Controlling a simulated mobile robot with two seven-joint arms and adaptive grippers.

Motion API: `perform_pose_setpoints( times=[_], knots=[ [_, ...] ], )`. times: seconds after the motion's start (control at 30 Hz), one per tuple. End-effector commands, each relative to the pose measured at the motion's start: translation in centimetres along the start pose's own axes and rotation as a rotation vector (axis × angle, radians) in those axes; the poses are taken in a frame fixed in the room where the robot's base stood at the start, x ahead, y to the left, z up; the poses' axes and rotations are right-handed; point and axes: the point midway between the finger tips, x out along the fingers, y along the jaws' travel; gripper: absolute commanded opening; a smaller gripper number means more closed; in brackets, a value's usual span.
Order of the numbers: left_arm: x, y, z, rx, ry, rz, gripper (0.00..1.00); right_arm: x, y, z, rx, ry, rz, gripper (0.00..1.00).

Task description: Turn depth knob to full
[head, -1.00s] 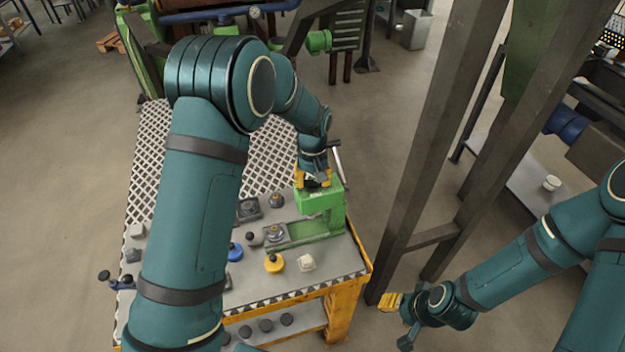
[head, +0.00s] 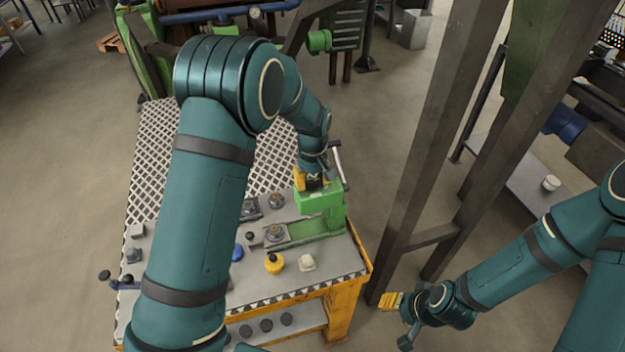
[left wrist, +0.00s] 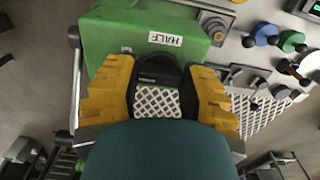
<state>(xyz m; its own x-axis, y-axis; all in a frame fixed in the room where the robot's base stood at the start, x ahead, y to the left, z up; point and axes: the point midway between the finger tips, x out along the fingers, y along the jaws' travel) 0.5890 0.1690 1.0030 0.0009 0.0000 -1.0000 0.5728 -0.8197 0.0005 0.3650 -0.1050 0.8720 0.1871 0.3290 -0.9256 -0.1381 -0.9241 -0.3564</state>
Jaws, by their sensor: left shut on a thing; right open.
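My left gripper (head: 311,184) is at the top of the press. In the left wrist view my left gripper (left wrist: 158,92) has its yellow fingers either side of a black knob (left wrist: 158,70), shut on it; this appears to be the depth knob. The fingers and wrist hide part of the knob. My right gripper (head: 391,301) is open and empty, right of the bench.
A dark steel post (head: 440,140) stands to the right.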

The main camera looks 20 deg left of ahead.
Motion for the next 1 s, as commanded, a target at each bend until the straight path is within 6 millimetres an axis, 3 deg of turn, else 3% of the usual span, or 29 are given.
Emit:
perform_pose_setpoints(
  times=[0.03,0.1,0.13,0.57,1.0],
  knots=[
    [0.2,-0.1,0.1,-0.001,-0.004,-0.003,0.49,0.0,0.0,0.0,0.0,0.0,0.0,0.47],
    [0.2,-0.1,0.1,-0.001,-0.004,-0.003,0.73,0.0,0.0,0.0,0.0,0.0,0.0,0.47],
    [0.2,-0.1,0.1,0.0,-0.003,-0.003,0.76,0.0,0.0,0.0,0.0,0.0,0.0,0.47],
    [-0.9,0.0,0.0,0.001,0.001,0.001,0.76,0.0,0.0,0.0,0.0,0.0,0.0,0.47],
    [-9.2,0.0,0.0,0.0,0.002,0.001,0.76,0.0,0.0,0.0,0.0,0.0,0.0,0.47]
  ],
)
